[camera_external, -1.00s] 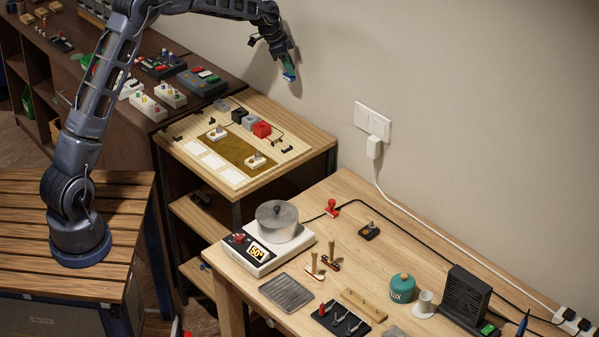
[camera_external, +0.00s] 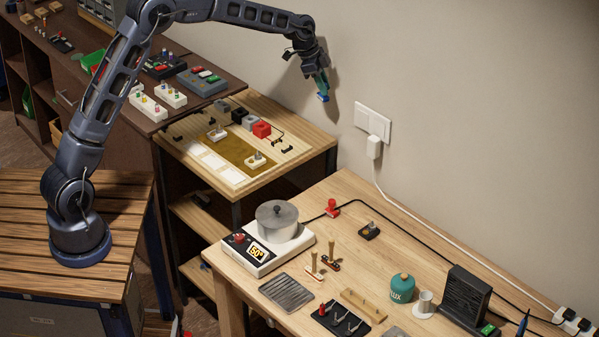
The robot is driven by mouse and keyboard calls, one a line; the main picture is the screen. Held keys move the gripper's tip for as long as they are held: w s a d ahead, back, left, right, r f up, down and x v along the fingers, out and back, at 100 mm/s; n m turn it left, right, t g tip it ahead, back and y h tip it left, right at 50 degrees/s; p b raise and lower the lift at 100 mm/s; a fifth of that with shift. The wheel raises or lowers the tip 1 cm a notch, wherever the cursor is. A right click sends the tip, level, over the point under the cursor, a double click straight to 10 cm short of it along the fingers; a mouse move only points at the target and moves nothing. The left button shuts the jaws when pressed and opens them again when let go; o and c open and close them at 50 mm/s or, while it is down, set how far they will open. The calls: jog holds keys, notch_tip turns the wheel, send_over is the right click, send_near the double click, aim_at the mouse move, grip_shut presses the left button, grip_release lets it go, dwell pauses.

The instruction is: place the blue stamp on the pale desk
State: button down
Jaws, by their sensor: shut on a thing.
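The blue stamp (camera_external: 323,97) is small and blue. It hangs in my gripper (camera_external: 321,86), which is shut on it. My gripper points down and is in the air close to the wall, above and behind the right end of the small shelf table. The pale desk (camera_external: 225,279) is the light wooden one in the lower right of the picture. The stamp is clear of it and above it in the picture. The far side of the stamp is hidden by the fingers.
On the pale desk stand a pot (camera_external: 277,222) on a white hotplate (camera_external: 268,257), a red stamp (camera_external: 332,207), a metal plate (camera_external: 286,292), a teal jar (camera_external: 402,289) and a black box (camera_external: 464,297). The desk's back left corner (camera_external: 345,184) is bare. A black cable runs along the back.

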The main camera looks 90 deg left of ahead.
jog(key=w+d+f+m+h, duration=0.15)
jog(key=w+d, duration=0.35)
jog(key=d, duration=0.9)
jog(key=w+d+f+m+g, duration=0.1)
jog(key=w+d+f+m, duration=0.35)
jog(key=d, duration=1.05)
jog(key=w+d+f+m+h, duration=0.1)
jog(key=w+d, duration=0.6)
jog(key=d, duration=0.7)
jog(key=shift+s+d+f, duration=0.1)
jog(key=shift+d+f, duration=0.05)
jog(key=shift+f, duration=4.9)
jog(key=shift+s+d+f, duration=0.1)
jog(key=shift+f, duration=4.9)
jog(key=shift+f, duration=0.15)
jog(key=c, duration=1.4)
grip_release()
jog(key=shift+o, duration=0.6)
